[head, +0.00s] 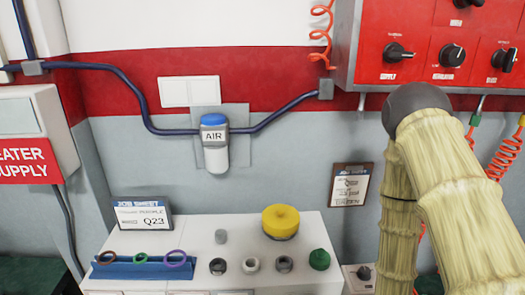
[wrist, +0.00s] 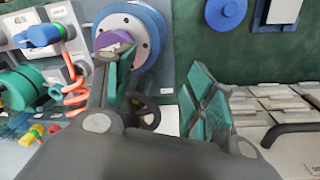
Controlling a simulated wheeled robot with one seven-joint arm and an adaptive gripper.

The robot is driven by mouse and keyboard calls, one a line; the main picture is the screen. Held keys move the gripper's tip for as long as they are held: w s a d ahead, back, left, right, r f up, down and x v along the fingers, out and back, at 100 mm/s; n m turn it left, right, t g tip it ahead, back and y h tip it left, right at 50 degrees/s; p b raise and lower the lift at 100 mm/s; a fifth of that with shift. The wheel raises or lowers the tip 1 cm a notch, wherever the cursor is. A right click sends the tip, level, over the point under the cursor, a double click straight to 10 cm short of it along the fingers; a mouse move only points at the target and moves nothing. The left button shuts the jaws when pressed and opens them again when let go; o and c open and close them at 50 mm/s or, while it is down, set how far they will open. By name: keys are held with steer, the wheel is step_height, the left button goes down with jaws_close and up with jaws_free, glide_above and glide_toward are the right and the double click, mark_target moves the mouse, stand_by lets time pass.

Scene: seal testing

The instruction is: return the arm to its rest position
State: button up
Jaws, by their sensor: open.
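My gripper (wrist: 162,88) shows in the wrist view with its two green-padded fingers spread wide and nothing between them. The left finger overlaps a blue and white round fitting (wrist: 130,38) that has a purple part at its middle; I cannot tell whether they touch. In the head view my arm rises on the right side, bent at a dark round joint, and my gripper is out of that view.
In the head view a white bench (head: 200,250) carries a blue rack (head: 143,268) with three rings, a yellow-topped round piece (head: 280,221), several small round parts and a job sheet stand (head: 142,215). A red control panel (head: 440,45) hangs close behind my arm.

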steer(key=shift+s+a+f+n+y+b, duration=0.15)
steer(key=shift+s+a+f+n+b, duration=0.55)
steer(key=shift+s+a+f, duration=0.85)
steer(key=shift+s+a+f+n+y+b, duration=0.2)
steer(key=shift+s+a+f+n+b, duration=0.5)
steer(key=shift+s+a+f, duration=0.9)
steer(key=shift+s+a+f+n+y+b, duration=0.15)
steer(key=shift+s+a+f+n+b, duration=0.65)
steer(key=shift+s+f, duration=1.3)
